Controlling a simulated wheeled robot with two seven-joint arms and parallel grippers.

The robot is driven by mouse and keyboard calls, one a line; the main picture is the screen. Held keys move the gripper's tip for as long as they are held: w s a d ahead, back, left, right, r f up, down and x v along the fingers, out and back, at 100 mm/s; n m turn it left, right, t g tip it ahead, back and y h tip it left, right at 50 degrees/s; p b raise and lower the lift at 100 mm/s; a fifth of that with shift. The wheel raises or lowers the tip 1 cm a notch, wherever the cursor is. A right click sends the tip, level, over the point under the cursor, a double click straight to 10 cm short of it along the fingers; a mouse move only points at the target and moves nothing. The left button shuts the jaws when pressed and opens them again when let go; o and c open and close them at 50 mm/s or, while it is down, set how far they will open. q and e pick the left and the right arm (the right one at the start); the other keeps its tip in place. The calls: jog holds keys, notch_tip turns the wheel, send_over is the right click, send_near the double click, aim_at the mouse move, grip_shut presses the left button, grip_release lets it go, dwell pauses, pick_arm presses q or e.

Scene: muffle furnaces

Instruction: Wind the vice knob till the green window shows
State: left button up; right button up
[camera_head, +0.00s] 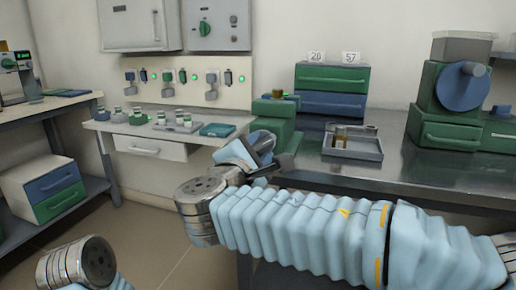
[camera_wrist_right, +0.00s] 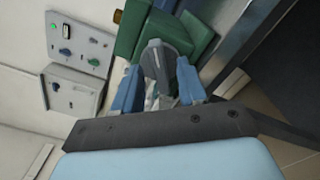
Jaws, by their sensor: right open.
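The green vice (camera_head: 275,112) stands at the left end of the dark bench, beside the white side table. In the right wrist view, its green body (camera_wrist_right: 198,32) fills the top middle. A grey knob (camera_wrist_right: 157,58) with a raised bar faces the camera. My right gripper (camera_head: 262,146) is at the vice's front. In the wrist view, its two blue fingers (camera_wrist_right: 158,78) are open, one on each side of the knob. I cannot tell whether they touch it. No green window can be made out. Only part of my left arm shows at lower left; its gripper is out of view.
A grey tray (camera_head: 352,144) lies on the bench, right of the vice. Green and blue drawers (camera_head: 332,90) stand behind it, and a green machine with a blue disc (camera_head: 462,88) stands at right. The side table (camera_head: 160,146) holds several small items.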

jog(key=shift+w, duration=0.2)
grip_shut()
jog(key=m+b, duration=0.2)
jog(key=b, duration=0.1)
jog(key=shift+f, duration=0.3)
jog(key=shift+r+m+b, duration=0.2)
jog(key=shift+m+b, duration=0.15)
jog(key=shift+m, duration=0.05)
grip_release()
jog(key=shift+r, duration=0.1)
